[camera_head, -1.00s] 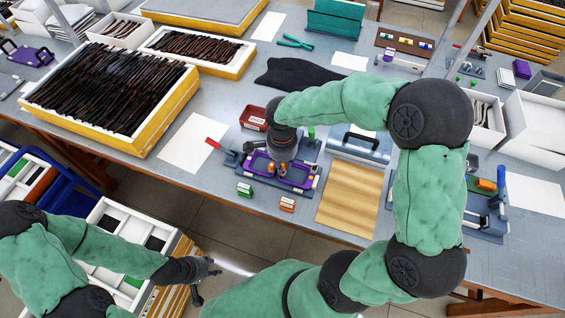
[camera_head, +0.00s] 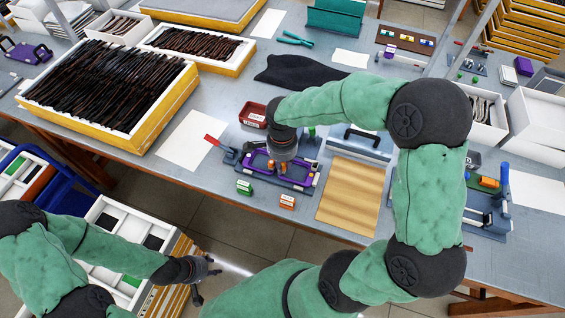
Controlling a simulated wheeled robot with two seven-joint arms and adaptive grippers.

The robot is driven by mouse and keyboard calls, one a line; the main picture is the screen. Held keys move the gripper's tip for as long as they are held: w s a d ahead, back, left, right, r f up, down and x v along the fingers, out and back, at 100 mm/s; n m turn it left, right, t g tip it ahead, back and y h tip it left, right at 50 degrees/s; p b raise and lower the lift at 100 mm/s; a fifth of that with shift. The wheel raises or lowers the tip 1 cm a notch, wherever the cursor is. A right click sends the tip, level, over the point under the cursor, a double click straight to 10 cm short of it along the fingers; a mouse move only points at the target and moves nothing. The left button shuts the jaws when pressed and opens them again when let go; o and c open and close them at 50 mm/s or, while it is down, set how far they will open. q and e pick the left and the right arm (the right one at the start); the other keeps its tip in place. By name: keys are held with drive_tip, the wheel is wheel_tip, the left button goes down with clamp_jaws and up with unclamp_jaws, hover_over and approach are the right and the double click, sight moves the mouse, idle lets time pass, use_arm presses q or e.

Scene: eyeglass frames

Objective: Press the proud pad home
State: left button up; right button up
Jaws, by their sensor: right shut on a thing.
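A purple fixture (camera_head: 302,180) sits on a grey base on the near edge of the bench, with a red-handled lever (camera_head: 212,141) at its left. My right gripper (camera_head: 278,168) points down over the middle of the fixture. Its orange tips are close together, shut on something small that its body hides. The proud pad is too small or too covered to make out. My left gripper (camera_head: 207,280) hangs off the bench at the lower left, empty, its fingers apart.
A green box (camera_head: 244,188) and an orange box (camera_head: 287,202) lie in front of the fixture. A red bin (camera_head: 253,116) stands behind it. A wooden board (camera_head: 349,197) lies to its right. A tray of dark frames (camera_head: 105,85) fills the left; white paper (camera_head: 190,140) lies flat between.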

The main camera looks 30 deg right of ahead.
drive_tip(key=shift+f, duration=0.15)
drive_tip(key=o, duration=0.9)
drive_tip(key=shift+o, duration=0.2)
drive_tip(key=shift+r+p, duration=2.35)
drive_tip(key=shift+r, duration=1.25)
drive_tip(key=shift+s+f, duration=0.1)
